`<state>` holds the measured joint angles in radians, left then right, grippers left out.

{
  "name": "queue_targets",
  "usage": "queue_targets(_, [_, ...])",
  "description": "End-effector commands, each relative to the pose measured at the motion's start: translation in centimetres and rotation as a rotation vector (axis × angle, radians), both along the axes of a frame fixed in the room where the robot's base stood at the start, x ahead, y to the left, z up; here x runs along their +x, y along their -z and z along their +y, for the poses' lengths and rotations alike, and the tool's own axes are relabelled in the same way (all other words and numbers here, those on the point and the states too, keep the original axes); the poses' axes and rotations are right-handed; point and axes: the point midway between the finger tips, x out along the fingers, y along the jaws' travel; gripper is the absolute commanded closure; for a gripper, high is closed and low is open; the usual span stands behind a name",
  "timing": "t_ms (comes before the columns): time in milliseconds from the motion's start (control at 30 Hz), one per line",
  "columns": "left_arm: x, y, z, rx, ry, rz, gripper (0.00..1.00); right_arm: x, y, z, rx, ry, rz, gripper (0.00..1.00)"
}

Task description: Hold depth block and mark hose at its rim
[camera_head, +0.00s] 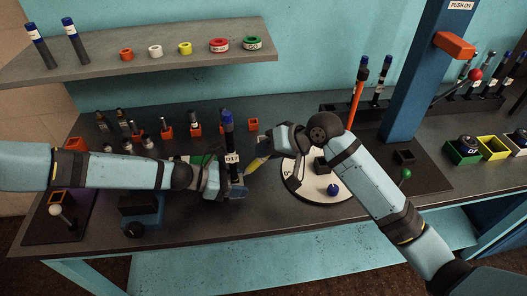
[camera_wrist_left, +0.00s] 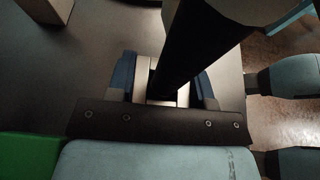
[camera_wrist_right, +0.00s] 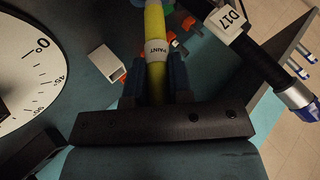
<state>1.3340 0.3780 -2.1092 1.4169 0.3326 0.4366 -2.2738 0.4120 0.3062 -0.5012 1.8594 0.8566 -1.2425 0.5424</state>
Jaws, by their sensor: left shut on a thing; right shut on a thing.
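The black hose (camera_head: 228,136) has a blue end and a white D17 tag, and stands upright in the head view. The right wrist view shows its tag (camera_wrist_right: 228,22) and blue-and-silver end. My left gripper (camera_head: 236,186) is shut around a dark round piece (camera_wrist_left: 182,62), apparently this hose, low down. I cannot clearly make out a depth block; it may be hidden in or under the left fingers. My right gripper (camera_head: 271,150) is shut on a yellow paint marker (camera_head: 258,163), labelled PAINT in the right wrist view (camera_wrist_right: 155,62). The marker points toward the hose below its tag; contact is unclear.
A white dial plate (camera_head: 312,188) lies beneath my right arm. Small fittings in orange holders (camera_head: 166,131) stand behind my left arm. A shelf (camera_head: 90,68) with tape rolls hangs above. A blue column (camera_head: 420,75) and yellow bin (camera_head: 492,148) stand right.

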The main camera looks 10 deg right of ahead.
Motion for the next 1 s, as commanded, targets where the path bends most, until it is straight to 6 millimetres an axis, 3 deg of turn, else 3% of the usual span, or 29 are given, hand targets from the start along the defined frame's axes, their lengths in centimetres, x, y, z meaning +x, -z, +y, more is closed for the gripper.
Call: queue_targets(1000, [0.0, 0.0, 0.0, 0.000, 0.000, 0.000, 0.78, 0.0, -2.3, -3.8, 0.000, -0.001, -0.001, 1.00])
